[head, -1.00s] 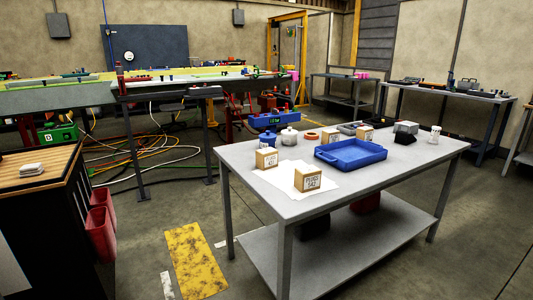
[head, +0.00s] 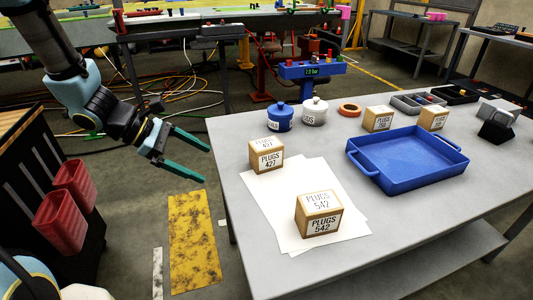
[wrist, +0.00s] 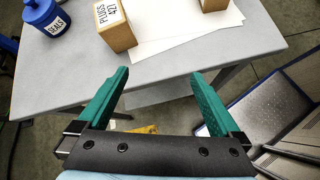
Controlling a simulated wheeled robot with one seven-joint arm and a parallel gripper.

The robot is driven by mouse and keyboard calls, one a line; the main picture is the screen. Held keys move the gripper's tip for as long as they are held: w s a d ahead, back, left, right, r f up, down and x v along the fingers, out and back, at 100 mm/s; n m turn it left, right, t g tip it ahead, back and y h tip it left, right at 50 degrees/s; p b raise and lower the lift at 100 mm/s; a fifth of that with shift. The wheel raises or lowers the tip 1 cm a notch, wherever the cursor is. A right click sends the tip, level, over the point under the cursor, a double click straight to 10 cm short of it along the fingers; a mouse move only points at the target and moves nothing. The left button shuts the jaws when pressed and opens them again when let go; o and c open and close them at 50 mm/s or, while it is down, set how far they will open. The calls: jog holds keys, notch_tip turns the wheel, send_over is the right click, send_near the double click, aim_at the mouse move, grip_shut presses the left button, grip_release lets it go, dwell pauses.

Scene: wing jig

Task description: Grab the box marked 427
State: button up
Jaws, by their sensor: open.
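The box marked 427 (head: 266,157) is a small tan cube with white "PLUGS 427" labels. It stands near the left edge of the grey table, at the corner of some white paper. It also shows at the top of the wrist view (wrist: 115,27), ahead of my fingers and left of their middle. My gripper (head: 192,155) is open and empty, left of the table edge and apart from the box. Its two green fingers (wrist: 158,85) show in the wrist view. A similar box marked 542 (head: 319,213) stands on the paper nearer the front.
A blue jar (head: 280,118), a white jar (head: 314,112) and an orange ring (head: 349,110) stand behind the 427 box. A blue tray (head: 408,160) lies to the right, with two more labelled boxes (head: 379,119) behind it. Red bins (head: 62,220) are at left.

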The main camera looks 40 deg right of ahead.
aim_at(264, 144)
jog(key=shift+s+d+f+n+t+h+p, duration=0.15)
jog(key=shift+d+f+n+h+p, duration=0.6)
jog(key=shift+d, duration=2.65)
jog(key=shift+d+f+n+t+h+p, duration=0.3)
jog(key=shift+d+f+n+h, duration=0.65)
jog(key=shift+d, duration=2.45)
jog(key=shift+s+d+f+n+t+h+p, duration=0.1)
jog(key=shift+d+f+n+h+p, duration=0.75)
jog(key=shift+d, duration=2.55)
jog(key=shift+r+n+y, duration=0.2)
jog(key=shift+n+y, duration=0.05)
jog(key=shift+y, duration=0.1)
jog(key=shift+c, duration=0.2)
jog(key=c, duration=1.5)
jog(key=shift+o, duration=0.2)
jog(key=shift+w+r, duration=0.1)
